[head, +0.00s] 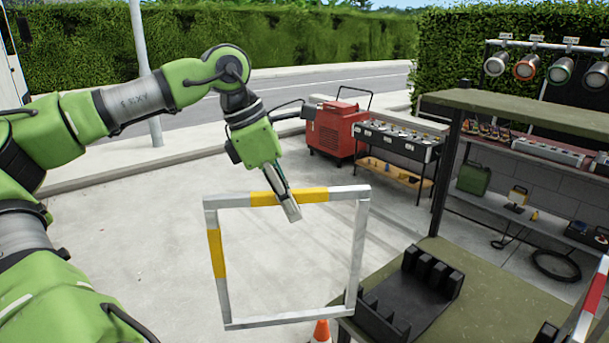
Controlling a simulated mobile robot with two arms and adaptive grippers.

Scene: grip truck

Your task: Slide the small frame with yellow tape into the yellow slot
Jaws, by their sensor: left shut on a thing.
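A small square white frame (361,240) with yellow tape on its top bar and on its left bar hangs in the air, roughly upright. My left gripper (289,205) is shut on the frame's top bar, at the yellow tape. On the olive table (480,290) at the lower right stands a black slotted rack (433,272) with several upright teeth. The frame is to the left of the rack, and its lower right corner overlaps the table edge in the picture. No yellow slot marking can be made out. My right gripper is not in view.
An orange cone (322,330) stands below the frame. A red-and-white taped bar (590,300) is at the right edge. A shelf post (447,180) rises behind the rack. A red machine (338,130) and tool cart stand behind. Pavement at left is clear.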

